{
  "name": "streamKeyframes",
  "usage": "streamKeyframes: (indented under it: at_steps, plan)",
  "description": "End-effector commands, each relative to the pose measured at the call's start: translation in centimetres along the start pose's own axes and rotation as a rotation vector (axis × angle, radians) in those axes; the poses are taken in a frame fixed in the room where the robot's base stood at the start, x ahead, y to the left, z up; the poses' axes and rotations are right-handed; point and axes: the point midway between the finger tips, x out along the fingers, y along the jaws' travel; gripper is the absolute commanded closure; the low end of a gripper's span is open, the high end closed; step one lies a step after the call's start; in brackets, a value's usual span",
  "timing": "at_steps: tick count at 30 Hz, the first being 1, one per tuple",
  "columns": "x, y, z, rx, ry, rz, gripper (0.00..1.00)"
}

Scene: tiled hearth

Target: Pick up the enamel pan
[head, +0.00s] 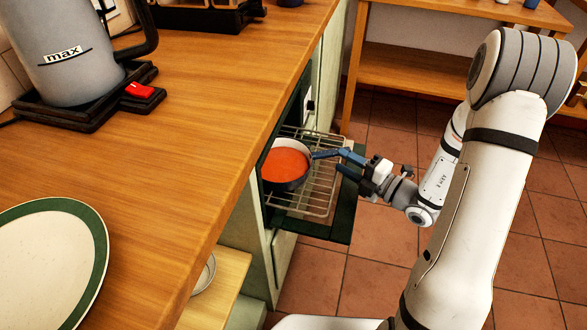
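The enamel pan (286,165) sits on a wire rack in the open oven at the counter's side. It has a pale rim, a dark outside and an orange-red inside or filling; which of these it is I cannot tell. A dark blue handle (335,154) points right from it, toward my gripper (356,165). My gripper is at the handle's outer end, with dark fingers close to it. Whether the fingers touch or close on the handle is too small to tell.
The wire rack (318,190) lies above the lowered dark oven door (343,215). The wooden counter (190,130) holds a grey kettle (75,50) and a green-rimmed plate (50,262). A wooden shelf unit (425,67) stands behind. Tiled floor (375,260) is open below.

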Motion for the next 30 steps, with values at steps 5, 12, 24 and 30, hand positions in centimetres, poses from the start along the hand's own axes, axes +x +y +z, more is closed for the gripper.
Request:
streamKeyframes:
  at_steps: [5, 12, 24, 30]
  plan:
    - [1.9, -0.4, 0.1, -0.005, 0.005, 0.0, 0.62]
    - [5.4, -0.9, 0.5, -0.007, 0.006, 0.0, 0.62]
    - [6.2, -0.6, 0.6, -0.004, 0.002, -0.001, 0.67]
    - [6.2, -0.6, 0.6, -0.004, 0.001, -0.001, 0.83]
